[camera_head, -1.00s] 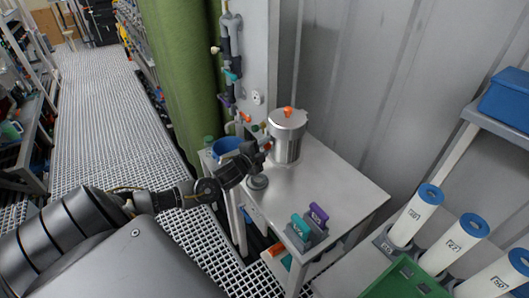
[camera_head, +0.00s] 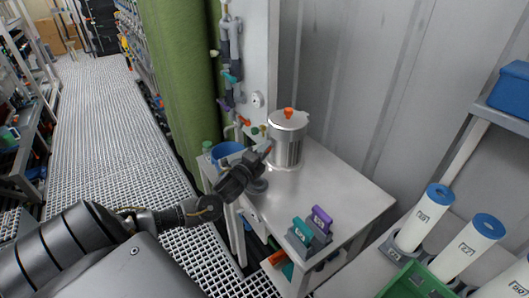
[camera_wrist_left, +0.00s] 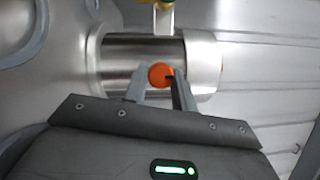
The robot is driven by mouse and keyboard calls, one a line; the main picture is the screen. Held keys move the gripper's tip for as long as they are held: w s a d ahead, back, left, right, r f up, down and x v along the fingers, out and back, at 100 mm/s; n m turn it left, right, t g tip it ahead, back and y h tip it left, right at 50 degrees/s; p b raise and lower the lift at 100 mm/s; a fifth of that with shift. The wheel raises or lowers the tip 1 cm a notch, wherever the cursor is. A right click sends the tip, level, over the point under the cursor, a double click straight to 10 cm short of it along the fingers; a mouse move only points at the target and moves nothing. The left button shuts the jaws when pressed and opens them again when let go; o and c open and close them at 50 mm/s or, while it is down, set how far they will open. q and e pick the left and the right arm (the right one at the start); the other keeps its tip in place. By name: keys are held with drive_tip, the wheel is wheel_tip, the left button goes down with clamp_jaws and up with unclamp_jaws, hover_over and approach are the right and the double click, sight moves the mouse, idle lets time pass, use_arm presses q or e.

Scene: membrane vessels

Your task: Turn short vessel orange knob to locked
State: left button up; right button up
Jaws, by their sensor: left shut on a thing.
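The short vessel (camera_head: 286,148) is a shiny metal cylinder standing upright at the back of the metal table. An orange piece (camera_head: 288,113) sits on top of its lid. In the left wrist view the vessel (camera_wrist_left: 125,55) lies sideways, with the lid's orange piece (camera_wrist_left: 222,70) at its right end. A round orange knob (camera_wrist_left: 160,74) shows on the vessel's side between my left fingertips. My left gripper (camera_head: 267,152) reaches the vessel's near side and is shut on this knob. The fingers partly hide the knob, so its turn angle cannot be read. My right gripper is not in view.
A blue container (camera_head: 226,150) and pipes with coloured valves (camera_head: 230,75) stand left of the vessel. A teal block (camera_head: 302,231) and a purple block (camera_head: 321,219) stand at the table's front. The table's right part is clear. White blue-capped tubes (camera_head: 425,215) stand at right.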

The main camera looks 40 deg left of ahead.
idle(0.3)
use_arm(q)
drive_tip(key=o, duration=1)
drive_tip(key=s, duration=0.3)
drive_tip(key=s+b, duration=0.1)
drive_tip(key=s, duration=0.3)
drive_tip(key=s+d+f, duration=0.1)
drive_tip(key=s, duration=0.2)
drive_tip(key=shift+s+b, duration=0.4)
